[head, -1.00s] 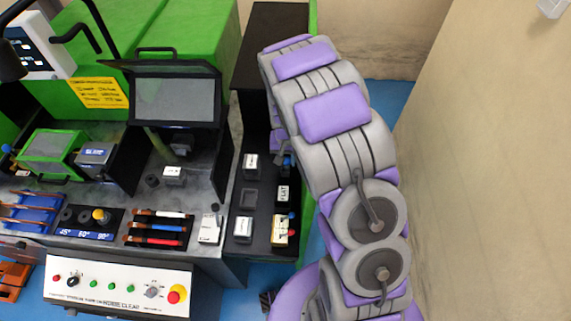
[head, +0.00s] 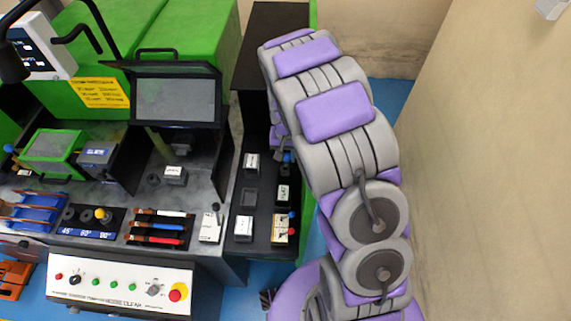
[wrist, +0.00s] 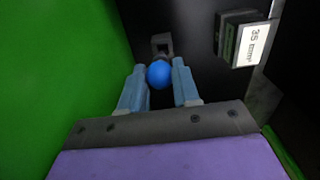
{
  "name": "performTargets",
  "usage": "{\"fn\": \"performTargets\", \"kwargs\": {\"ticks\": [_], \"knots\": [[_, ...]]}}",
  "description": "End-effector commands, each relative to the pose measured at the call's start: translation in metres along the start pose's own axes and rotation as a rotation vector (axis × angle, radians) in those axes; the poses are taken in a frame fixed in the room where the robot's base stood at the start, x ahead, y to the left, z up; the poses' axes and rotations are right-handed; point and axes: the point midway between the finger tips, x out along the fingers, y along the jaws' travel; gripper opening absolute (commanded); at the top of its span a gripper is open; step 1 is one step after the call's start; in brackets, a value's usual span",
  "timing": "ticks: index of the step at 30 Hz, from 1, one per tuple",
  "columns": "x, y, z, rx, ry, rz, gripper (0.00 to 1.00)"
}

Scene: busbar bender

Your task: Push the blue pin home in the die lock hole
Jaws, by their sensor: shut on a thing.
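The blue pin shows as a round blue ball head (wrist: 159,74) between the two grey-blue fingers of my gripper (wrist: 160,84) in the wrist view. The fingers are shut on it. Just beyond the ball is a small grey bracket (wrist: 162,43) with a dark opening. The ball hides the pin's shaft, so I cannot tell whether or how deep it sits in a hole. In the head view the blue head (head: 288,157) shows beside my arm, over the right side of the black shelf; my arm hides most of the gripper.
A dark die block with a white "35 mm" label (wrist: 252,44) stands right of the bracket. A green panel (wrist: 60,70) is close on the left in the wrist view. In the head view, labelled blocks (head: 250,163) and a block with red and blue knobs (head: 282,228) stand on the black shelf.

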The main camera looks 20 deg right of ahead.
Motion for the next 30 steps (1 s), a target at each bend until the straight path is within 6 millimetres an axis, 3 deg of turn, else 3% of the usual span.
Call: {"fn": "performTargets", "kwargs": {"ticks": [5, 21, 30], "knots": [[-0.005, 0.0, 0.0, 0.0, 0.001, 0.0, 0.0], [-0.05, 0.0, -0.001, 0.001, 0.002, -0.001, 0.0], [-0.05, 0.0, 0.0, 0.0, 0.001, 0.0, 0.0]]}}
